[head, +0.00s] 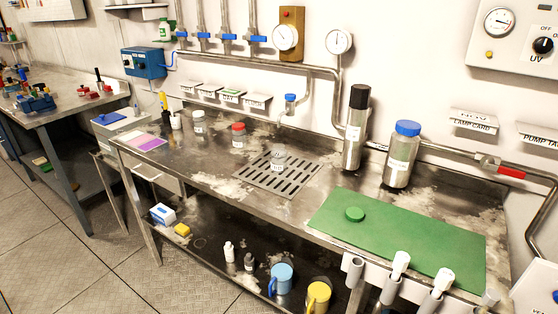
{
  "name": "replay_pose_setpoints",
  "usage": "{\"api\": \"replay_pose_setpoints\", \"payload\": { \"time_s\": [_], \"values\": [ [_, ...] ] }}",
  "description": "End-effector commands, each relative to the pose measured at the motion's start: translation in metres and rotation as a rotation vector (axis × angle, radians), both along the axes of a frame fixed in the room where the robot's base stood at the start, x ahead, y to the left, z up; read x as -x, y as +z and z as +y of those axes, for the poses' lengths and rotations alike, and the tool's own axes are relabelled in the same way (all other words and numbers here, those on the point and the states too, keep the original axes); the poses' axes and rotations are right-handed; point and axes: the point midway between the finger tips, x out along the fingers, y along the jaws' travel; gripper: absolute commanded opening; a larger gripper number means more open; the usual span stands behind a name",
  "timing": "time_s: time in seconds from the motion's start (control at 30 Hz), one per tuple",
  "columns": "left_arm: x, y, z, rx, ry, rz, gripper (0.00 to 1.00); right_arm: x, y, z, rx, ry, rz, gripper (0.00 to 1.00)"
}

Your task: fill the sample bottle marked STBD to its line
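A small clear bottle (278,161) with a white label stands upright on the slotted drain grate (262,182); its label is too small to read, and I see no cap on it. I cannot tell its water level. A green cap (354,214) lies on the green mat (420,236). A bottle with a red cap (239,136) and a bottle with a white cap (199,122) stand to the left on the bench; I cannot read STBD on either. A spout with a blue collar (291,101) hangs from the wall pipe behind the grate. Neither of my grippers is in view.
A tall black-topped cylinder (356,128) and a large blue-lidded jar (402,155) stand at the back right. White-topped tubes (400,263) line the front right edge. Mugs (281,279) sit on the lower shelf. The bench front left of the grate is clear.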

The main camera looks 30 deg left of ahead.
Motion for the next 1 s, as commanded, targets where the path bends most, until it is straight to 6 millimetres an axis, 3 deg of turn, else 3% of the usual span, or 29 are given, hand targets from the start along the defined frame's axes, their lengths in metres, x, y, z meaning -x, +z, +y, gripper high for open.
{"api": "replay_pose_setpoints", "payload": {
  "time_s": [0.37,1.0],
  "values": [
    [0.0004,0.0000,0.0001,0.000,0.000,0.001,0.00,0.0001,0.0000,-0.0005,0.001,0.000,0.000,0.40],
    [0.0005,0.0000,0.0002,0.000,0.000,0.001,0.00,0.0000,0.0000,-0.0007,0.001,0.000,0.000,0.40]
  ]
}}
